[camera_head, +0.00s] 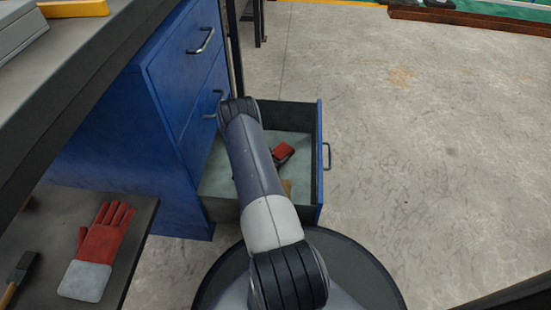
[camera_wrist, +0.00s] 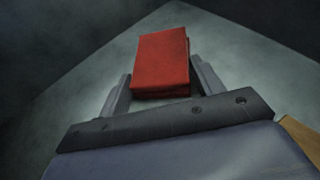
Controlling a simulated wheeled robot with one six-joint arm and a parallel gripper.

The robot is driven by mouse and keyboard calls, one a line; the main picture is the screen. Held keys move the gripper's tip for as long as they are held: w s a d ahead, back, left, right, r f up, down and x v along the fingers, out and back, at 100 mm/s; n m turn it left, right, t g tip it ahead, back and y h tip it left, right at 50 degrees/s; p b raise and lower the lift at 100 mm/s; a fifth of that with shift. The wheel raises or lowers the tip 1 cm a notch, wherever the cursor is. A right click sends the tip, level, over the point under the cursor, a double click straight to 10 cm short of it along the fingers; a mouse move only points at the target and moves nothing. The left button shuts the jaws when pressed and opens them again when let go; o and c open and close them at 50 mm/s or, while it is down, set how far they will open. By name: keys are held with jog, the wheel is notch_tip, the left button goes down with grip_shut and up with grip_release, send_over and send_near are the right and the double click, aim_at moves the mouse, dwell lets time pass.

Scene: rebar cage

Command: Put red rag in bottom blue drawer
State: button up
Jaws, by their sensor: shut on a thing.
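The red rag (camera_wrist: 162,62) is a folded block held between the two fingers of my gripper (camera_wrist: 160,80) in the wrist view. In the head view the red rag (camera_head: 284,151) shows inside the outline of the open bottom blue drawer (camera_head: 319,165). My arm crosses over the drawer and hides part of its inside and most of my gripper. The grey drawer floor lies behind the rag in the wrist view. I cannot tell whether the rag touches it.
The blue cabinet (camera_head: 175,70) has shut upper drawers with metal handles. A tan thing (camera_head: 287,187) lies in the open drawer, partly hidden by my arm. A red and grey glove (camera_head: 98,250) lies on the lower shelf at left.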

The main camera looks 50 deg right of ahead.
jog(key=o, duration=1)
jog(key=shift+o, duration=0.2)
jog(key=shift+r, duration=0.1)
jog(key=p+v, duration=0.3)
jog(key=v, duration=0.4)
jog(key=shift+a+r, duration=0.1)
jog(key=shift+a, duration=0.15)
